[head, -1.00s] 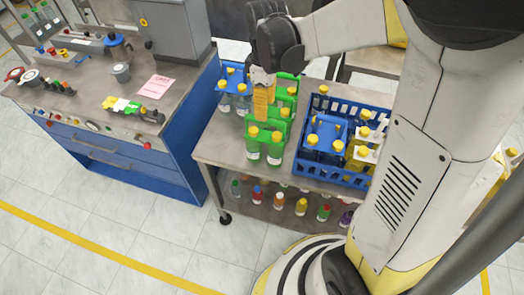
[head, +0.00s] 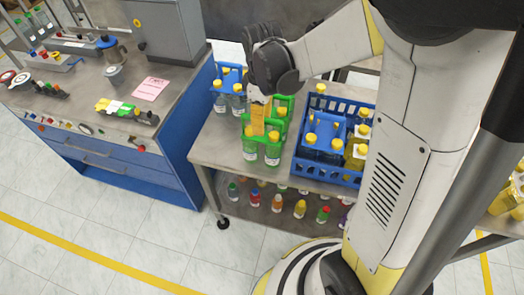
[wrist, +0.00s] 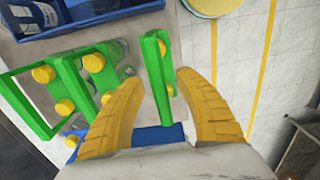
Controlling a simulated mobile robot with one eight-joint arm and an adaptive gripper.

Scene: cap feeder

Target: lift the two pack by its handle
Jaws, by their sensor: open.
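A green carrier (head: 273,131) with yellow-capped bottles stands at the front of the cart in the head view, two bottles (head: 250,150) showing at its near end. My gripper (head: 258,130) is over it, pointing down, its yellow fingers apart. The fingers hide part of the carrier.
A blue carrier (head: 232,77) with bottles stands just behind left. A blue crate (head: 325,176) holding another carrier and bottles stands close on the right. Small bottles stand on the lower shelf (head: 232,208). A blue workbench (head: 185,160) is at left, with open floor in front.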

